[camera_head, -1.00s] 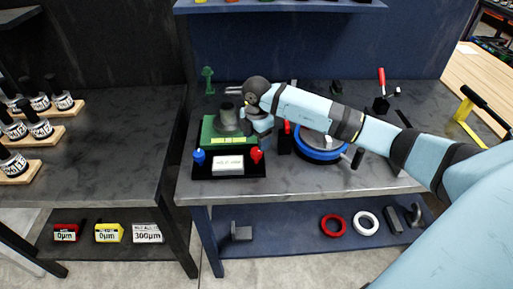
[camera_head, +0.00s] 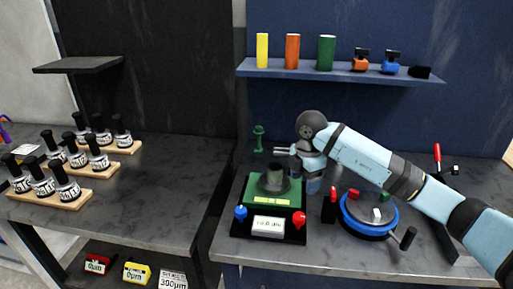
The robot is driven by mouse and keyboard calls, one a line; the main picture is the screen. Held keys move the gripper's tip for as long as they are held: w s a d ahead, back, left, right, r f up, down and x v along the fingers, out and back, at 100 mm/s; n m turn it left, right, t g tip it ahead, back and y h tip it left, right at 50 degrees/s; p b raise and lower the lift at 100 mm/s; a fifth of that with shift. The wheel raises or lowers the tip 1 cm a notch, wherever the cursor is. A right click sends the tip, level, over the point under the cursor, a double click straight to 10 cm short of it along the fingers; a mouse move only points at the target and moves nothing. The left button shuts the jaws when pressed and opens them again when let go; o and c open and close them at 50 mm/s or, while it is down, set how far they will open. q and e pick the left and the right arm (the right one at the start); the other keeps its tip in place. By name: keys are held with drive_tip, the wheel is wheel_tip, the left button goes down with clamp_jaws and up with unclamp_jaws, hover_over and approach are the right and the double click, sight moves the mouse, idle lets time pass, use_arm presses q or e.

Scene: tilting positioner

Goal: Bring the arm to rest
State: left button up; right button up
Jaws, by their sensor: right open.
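My right arm reaches in from the right over the grey workbench. Its gripper (camera_head: 284,151) points left, with two thin fingers apart and nothing visible between them. It hangs above and behind the green block (camera_head: 258,190), which carries a dark grey cylinder (camera_head: 274,180). A round turntable with a blue rim (camera_head: 391,222) sits to the right, below my forearm, with a crank handle (camera_head: 408,238) at its right. My left gripper is not in view.
A blue shelf (camera_head: 340,72) at the back holds yellow, orange and green cylinders (camera_head: 326,52). A green stand (camera_head: 258,138) is left of the gripper. Labelled jars (camera_head: 66,188) stand on wooden racks on the left bench. Bare benchtop (camera_head: 170,205) lies between.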

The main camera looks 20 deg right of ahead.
drive_tip(key=s+a+f+n+t+y+p, duration=0.1)
drive_tip(key=s+a+y, duration=0.4)
drive_tip(key=a, duration=0.4)
drive_tip(key=s+a+f+n+t+y+p, duration=0.1)
drive_tip(key=s+a+t+y, duration=0.15)
drive_tip(key=a+y, duration=0.5)
drive_tip(key=s+a+f+n+t+y+p, duration=0.1)
drive_tip(key=s+a+y, duration=0.4)
drive_tip(key=a, duration=0.4)
drive_tip(key=s+d+f+m+t+h+p, duration=0.1)
drive_tip(key=s+d+f+m+t+h, duration=0.2)
drive_tip(key=s+f+m+h, duration=0.4)
drive_tip(key=s+d+f+m+t+h+p, duration=0.2)
drive_tip(key=s+d+f+m+h, duration=0.3)
drive_tip(key=f+m, duration=0.6)
drive_tip(key=s+f+t+h, duration=0.1)
drive_tip(key=s+h, duration=0.1)
drive_tip(key=shift+s+d+m, duration=0.2)
drive_tip(key=shift+s+m, duration=0.1)
drive_tip(key=shift+t, duration=0.25)
